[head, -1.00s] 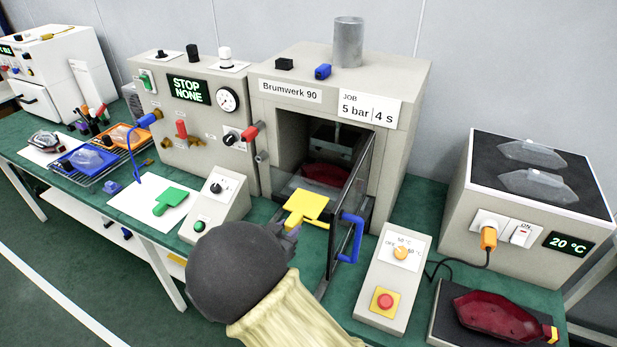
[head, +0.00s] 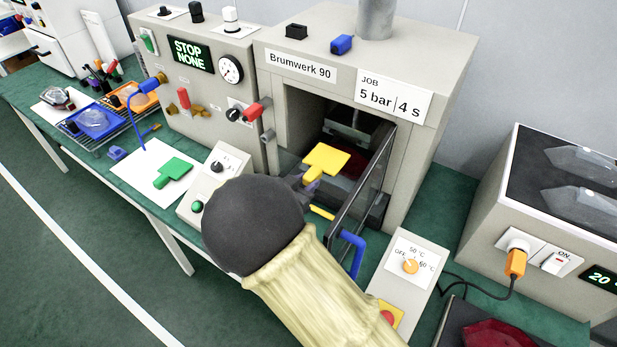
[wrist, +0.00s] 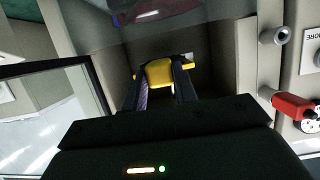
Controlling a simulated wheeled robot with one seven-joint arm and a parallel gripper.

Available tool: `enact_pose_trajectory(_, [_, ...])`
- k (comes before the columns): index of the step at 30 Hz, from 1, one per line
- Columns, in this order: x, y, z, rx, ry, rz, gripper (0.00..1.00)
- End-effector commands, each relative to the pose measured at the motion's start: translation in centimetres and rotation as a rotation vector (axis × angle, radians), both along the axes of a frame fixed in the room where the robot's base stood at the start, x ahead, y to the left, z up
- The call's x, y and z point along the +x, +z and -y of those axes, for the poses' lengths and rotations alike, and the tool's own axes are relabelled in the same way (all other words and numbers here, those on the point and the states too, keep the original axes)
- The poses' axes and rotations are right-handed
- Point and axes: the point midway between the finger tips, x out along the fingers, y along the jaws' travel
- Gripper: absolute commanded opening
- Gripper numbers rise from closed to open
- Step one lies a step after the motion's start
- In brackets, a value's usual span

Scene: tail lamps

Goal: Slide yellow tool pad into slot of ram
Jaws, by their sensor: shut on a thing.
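The yellow tool pad (head: 328,159) is a flat square plate with a short handle. It is held at the mouth of the press opening, flat side up, and also shows in the wrist view (wrist: 160,73). My gripper (head: 309,184) is shut on the pad's handle; in the wrist view its two dark fingers (wrist: 160,88) flank the pad. The dark ram (head: 350,138) is inside the chamber, above and behind the pad. Its slot cannot be made out. The pad appears apart from the ram.
The glass door (head: 362,195) with a blue handle (head: 353,251) stands open close on the right of my arm. A dark red lamp cover (head: 345,168) lies in the chamber. A green pad (head: 173,171) lies on white paper at left. The press walls bound the opening.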

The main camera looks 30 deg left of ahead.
Motion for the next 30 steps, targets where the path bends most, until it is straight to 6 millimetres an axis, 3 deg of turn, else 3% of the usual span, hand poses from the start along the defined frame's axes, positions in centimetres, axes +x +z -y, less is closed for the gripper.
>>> enact_pose_trajectory(12, [-0.2, 0.0, 0.0, 0.003, 0.006, 0.0, 0.01])
enact_pose_trajectory(30, [4.8, 0.0, 0.3, 0.005, 0.008, 0.0, 0.01])
